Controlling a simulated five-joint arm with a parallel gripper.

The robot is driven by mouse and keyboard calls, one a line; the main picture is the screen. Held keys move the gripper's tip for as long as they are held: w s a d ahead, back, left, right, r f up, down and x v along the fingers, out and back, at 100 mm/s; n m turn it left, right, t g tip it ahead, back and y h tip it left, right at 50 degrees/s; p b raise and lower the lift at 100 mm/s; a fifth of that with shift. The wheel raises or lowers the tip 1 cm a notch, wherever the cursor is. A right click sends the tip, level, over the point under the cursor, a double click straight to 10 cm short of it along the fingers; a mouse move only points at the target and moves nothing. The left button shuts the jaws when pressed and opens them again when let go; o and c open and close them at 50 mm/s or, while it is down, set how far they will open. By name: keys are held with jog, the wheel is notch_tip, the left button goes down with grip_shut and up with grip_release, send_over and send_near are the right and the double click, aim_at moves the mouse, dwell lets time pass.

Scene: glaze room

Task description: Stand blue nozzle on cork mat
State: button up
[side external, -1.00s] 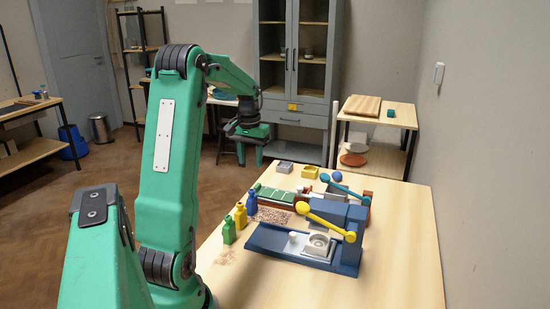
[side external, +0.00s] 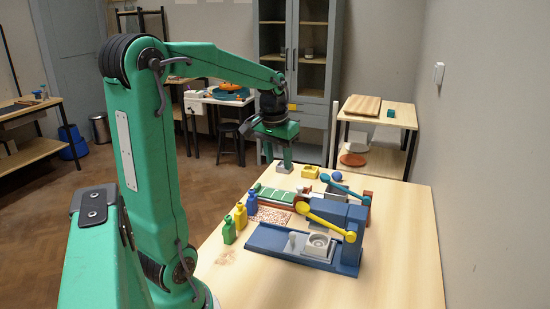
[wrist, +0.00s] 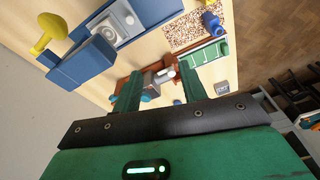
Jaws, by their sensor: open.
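My gripper (side external: 277,166) is open and empty, above the table's far end, beyond the nozzles. Its fingers (wrist: 158,96) point down, apart.
A blue press with a yellow lever (side external: 325,219) stands on the near right. Behind it is a similar red-brown device with a blue lever (side external: 345,187). A green striped tray (side external: 277,194) lies past the mat. A yellow block (side external: 310,172) sits far back. The front table is clear.

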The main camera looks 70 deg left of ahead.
jog(key=s+d+m+t, duration=0.2)
jog(key=s+d+m, duration=0.1)
jog(key=d, duration=0.7)
jog(key=s+d+m+t+h, duration=0.1)
jog(key=s+d+m+t, duration=0.1)
jog(key=s+d, duration=0.4)
jog(key=d+m, duration=0.1)
jog(key=d, duration=0.3)
jog(key=shift+d+r, duration=0.35)
